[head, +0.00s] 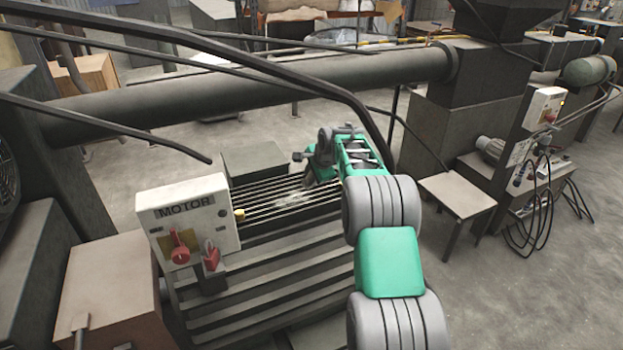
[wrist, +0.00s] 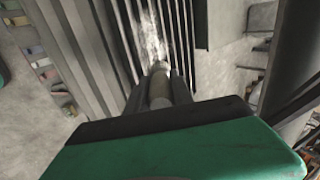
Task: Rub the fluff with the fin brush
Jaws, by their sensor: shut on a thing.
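The fluff (head: 292,198) is a pale, wispy patch on the dark parallel fins to the right of the motor box. It also shows in the wrist view (wrist: 152,36), at top centre. My gripper (wrist: 160,92) is shut on the fin brush (wrist: 160,74), of which a short brownish-grey, rounded part shows between the fingers. The brush's far end points at the near end of the fluff; I cannot tell whether they touch. In the head view my gripper (head: 316,174) is above the right part of the fins, beside the fluff, and the brush is mostly hidden there.
A white box marked MOTOR (head: 187,222) with red knobs stands left of the fins. A thick pipe (head: 260,95) runs behind them, and a dark curved hose (head: 340,92) comes down close behind my arm.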

